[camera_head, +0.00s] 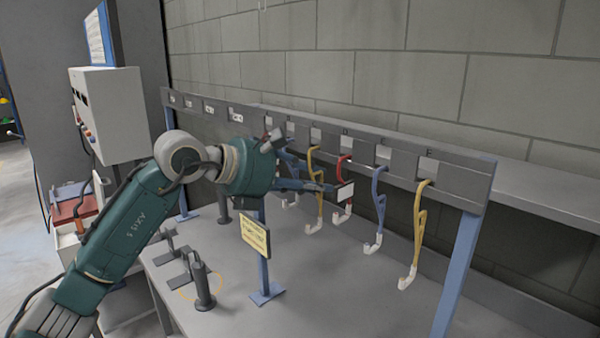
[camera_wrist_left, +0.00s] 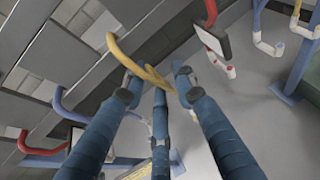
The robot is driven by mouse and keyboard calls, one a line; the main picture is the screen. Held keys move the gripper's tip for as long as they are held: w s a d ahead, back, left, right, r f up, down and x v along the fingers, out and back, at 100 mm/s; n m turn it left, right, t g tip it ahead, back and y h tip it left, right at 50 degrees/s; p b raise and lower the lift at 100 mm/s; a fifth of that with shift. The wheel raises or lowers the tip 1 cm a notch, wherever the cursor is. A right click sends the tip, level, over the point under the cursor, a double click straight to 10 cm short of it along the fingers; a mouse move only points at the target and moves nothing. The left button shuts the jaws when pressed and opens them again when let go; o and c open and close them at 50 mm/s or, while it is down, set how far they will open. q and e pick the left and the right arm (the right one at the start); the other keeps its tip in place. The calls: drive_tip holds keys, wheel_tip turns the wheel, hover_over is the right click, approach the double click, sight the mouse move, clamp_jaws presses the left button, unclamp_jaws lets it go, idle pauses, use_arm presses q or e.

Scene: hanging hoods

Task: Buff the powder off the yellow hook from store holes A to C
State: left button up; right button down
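A yellow hook (camera_head: 314,172) hangs from the rack (camera_head: 450,178), its pale lower tip below my left gripper (camera_head: 318,186). In the left wrist view the yellow hook (camera_wrist_left: 122,56) curves down among the blue fingers of my left gripper (camera_wrist_left: 158,88). The fingers are spread apart; I cannot tell whether any touches the hook. A second yellow hook (camera_head: 420,222) hangs at the rack's right end. My right gripper is not in view. The hole letters by the gripper are too small or covered to read surely.
A red hook (camera_head: 345,166) hangs close right of the gripper, a white pad (camera_head: 344,191) in front of it. A blue hook (camera_head: 379,200) hangs further right; another blue hook (camera_wrist_left: 66,108) is at left.

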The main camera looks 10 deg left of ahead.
use_arm(q)
drive_tip(key=shift+w, duration=0.1)
drive_tip(key=shift+c, duration=0.6)
clamp_jaws()
drive_tip(key=shift+r, duration=0.1)
drive_tip(key=shift+r+p, duration=0.85)
drive_tip(key=shift+r, duration=0.4)
drive_tip(key=shift+a, duration=0.1)
